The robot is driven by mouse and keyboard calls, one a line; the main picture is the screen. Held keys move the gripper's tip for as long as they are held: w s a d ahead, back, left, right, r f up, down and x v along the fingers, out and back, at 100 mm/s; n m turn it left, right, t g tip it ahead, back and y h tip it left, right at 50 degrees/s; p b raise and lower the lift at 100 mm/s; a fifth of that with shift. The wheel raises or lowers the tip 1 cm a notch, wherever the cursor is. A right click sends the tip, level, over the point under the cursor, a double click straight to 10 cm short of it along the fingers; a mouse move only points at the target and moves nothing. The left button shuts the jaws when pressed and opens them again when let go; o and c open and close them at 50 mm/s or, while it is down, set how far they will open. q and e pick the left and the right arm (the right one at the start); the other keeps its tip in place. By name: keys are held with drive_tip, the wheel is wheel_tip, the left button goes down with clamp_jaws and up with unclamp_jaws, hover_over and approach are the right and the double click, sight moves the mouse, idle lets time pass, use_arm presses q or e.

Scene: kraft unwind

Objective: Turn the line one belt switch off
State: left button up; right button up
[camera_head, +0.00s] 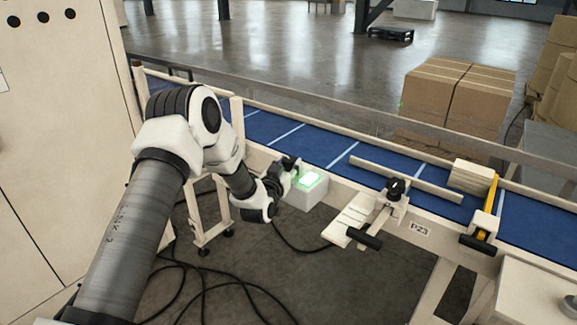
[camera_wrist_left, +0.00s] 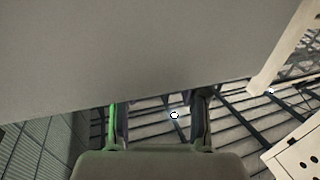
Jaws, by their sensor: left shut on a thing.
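The line one belt switch (camera_head: 311,179) is a pale box on the near side of the conveyor, with its top lit green-white. My left gripper (camera_head: 287,172) is at the left side of this box, right by the lit top, and is shut on the switch. The exact contact is hidden by the fingers in the head view. In the left wrist view, a large plain grey surface (camera_wrist_left: 140,50) fills the top, and the fingers (camera_wrist_left: 160,122) reach up to its lower edge. One finger has a green glow on it. My right gripper is not in view.
A blue conveyor belt (camera_head: 340,155) with cream rails runs behind the switch. A clamp with a black knob (camera_head: 396,189) and a P23 label stand to the right. A cream cabinet (camera_head: 60,150) is at the left. Black cables (camera_head: 200,285) lie on the floor. Cardboard boxes (camera_head: 455,100) stand behind.

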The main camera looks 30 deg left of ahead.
use_arm(q)
drive_tip(key=m+h, duration=0.1)
drive_tip(key=h, duration=0.1)
drive_tip(key=m+h+b, duration=0.1)
drive_tip(key=h, duration=0.1)
drive_tip(key=m+h+b, duration=0.1)
drive_tip(key=m+h, duration=0.1)
drive_tip(key=shift+a+h, duration=0.3)
drive_tip(key=shift+a, duration=0.1)
drive_tip(key=m+g+h, duration=0.1)
drive_tip(key=m+h, duration=0.1)
drive_tip(key=h, duration=0.1)
drive_tip(key=m+g+h+b, duration=0.1)
drive_tip(key=m+h, duration=0.1)
drive_tip(key=h, duration=0.1)
drive_tip(key=shift+w+a+f+m, duration=0.1)
drive_tip(key=shift+a+m, duration=0.1)
drive_tip(key=shift+m, duration=0.2)
drive_tip(key=m+g+h+b, duration=0.2)
drive_tip(key=h, duration=0.2)
drive_tip(key=shift+m+g, duration=0.3)
drive_tip(key=shift+w+a+m+g+h+b, duration=0.1)
drive_tip(key=shift+m+g+h+b, duration=0.3)
drive_tip(key=shift+m+g+h, duration=0.15)
drive_tip(key=shift+r, duration=0.2)
drive_tip(key=o, duration=1.2)
drive_tip(key=shift+c, duration=0.2)
drive_tip(key=shift+f, duration=0.1)
drive_tip(key=v, duration=1.2)
